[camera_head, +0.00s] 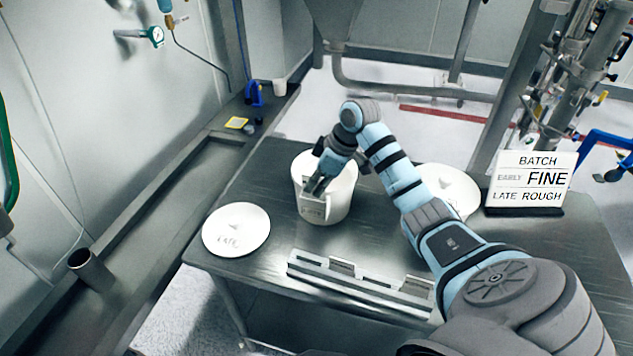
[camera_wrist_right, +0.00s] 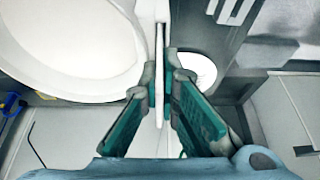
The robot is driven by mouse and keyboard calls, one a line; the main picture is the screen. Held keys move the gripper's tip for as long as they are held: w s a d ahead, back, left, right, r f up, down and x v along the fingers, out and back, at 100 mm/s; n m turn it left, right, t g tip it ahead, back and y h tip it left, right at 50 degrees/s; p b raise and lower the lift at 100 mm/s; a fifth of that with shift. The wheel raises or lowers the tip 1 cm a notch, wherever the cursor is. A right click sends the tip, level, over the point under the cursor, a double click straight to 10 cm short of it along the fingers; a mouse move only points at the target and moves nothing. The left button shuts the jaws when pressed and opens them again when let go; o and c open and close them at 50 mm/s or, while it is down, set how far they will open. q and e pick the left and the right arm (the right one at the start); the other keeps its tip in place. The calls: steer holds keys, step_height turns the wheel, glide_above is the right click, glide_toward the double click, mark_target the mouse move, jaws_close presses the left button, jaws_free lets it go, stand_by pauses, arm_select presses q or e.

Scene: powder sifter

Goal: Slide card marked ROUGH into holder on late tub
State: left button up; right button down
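The white tub (camera_head: 343,200) stands upright on the metal table, with a faintly lettered front that seems to read LATE. My right gripper (camera_head: 312,187) is at the tub's front wall near the rim. In the right wrist view, my right gripper (camera_wrist_right: 160,88) is shut on a thin white card (camera_wrist_right: 160,45), seen edge-on between the green finger pads. The tub (camera_wrist_right: 75,82) fills the left of that view, beside the card. The card's marking is hidden, and I cannot tell whether it touches the holder. My left gripper is out of view.
A white lid marked LATE (camera_head: 236,230) lies left of the tub. Another lid (camera_head: 452,190) lies partly behind my right arm. A metal rack (camera_head: 325,272) lies at the table's front. A sign (camera_head: 530,182) pairs EARLY with FINE, LATE with ROUGH.

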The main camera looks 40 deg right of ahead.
steer(key=shift+a, duration=0.1)
steer(key=shift+f+b, duration=0.3)
steer(key=shift+f, duration=0.35)
steer(key=c, duration=1.7)
jaws_free()
